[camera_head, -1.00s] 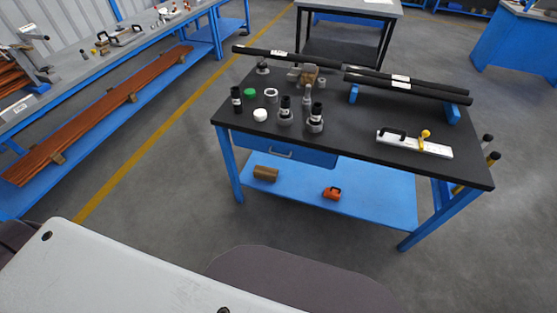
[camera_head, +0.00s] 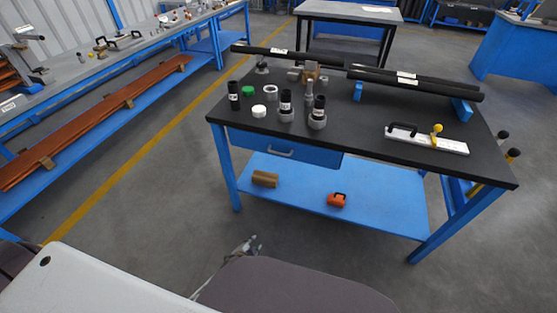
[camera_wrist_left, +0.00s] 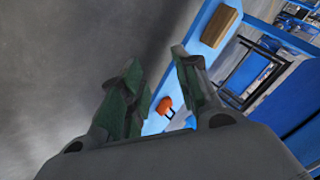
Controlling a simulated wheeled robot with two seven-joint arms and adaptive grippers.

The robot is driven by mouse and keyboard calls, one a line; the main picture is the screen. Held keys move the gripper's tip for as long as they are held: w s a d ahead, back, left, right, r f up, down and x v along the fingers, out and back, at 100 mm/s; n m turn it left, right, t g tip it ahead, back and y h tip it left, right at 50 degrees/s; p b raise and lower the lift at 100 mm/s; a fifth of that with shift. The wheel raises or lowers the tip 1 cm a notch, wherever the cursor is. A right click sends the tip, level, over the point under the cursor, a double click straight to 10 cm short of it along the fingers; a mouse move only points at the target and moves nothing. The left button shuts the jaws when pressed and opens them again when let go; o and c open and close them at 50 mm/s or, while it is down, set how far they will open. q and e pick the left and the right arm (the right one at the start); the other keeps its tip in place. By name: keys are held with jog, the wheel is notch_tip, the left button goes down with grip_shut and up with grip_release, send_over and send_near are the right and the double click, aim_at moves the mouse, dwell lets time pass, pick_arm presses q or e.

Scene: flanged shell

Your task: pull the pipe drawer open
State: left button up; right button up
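The pipe drawer is a blue drawer (camera_head: 285,149) under the black top of the workbench (camera_head: 430,170). It looks shut, with a light bar handle (camera_head: 280,153) on its front. My left gripper (camera_head: 250,243) is low in front of the bench in the head view, partly hidden by my own body and well apart from the handle. In the left wrist view its two fingers (camera_wrist_left: 162,85) are spread with nothing between them that they hold. My right gripper is not in view.
The bench top holds black pipes (camera_head: 415,82), several fittings and a white level-like tool (camera_head: 428,138). The blue lower shelf (camera_head: 370,205) carries a brown block (camera_head: 265,178) and an orange item (camera_head: 337,200). Open grey floor lies in front.

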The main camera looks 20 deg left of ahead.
pick_arm(q)
jog(key=w+d+r+m+t+b, duration=0.2)
jog(key=w+r+m+t+b, duration=0.5)
jog(key=w+r+b, duration=1)
notch_tip(320, 180, up, 11)
jog(key=s+m+t+h+b, duration=0.1)
jog(key=t+b, duration=0.2)
jog(key=shift+d+f+m+t, duration=0.15)
jog(key=shift+d+m+t, duration=0.25)
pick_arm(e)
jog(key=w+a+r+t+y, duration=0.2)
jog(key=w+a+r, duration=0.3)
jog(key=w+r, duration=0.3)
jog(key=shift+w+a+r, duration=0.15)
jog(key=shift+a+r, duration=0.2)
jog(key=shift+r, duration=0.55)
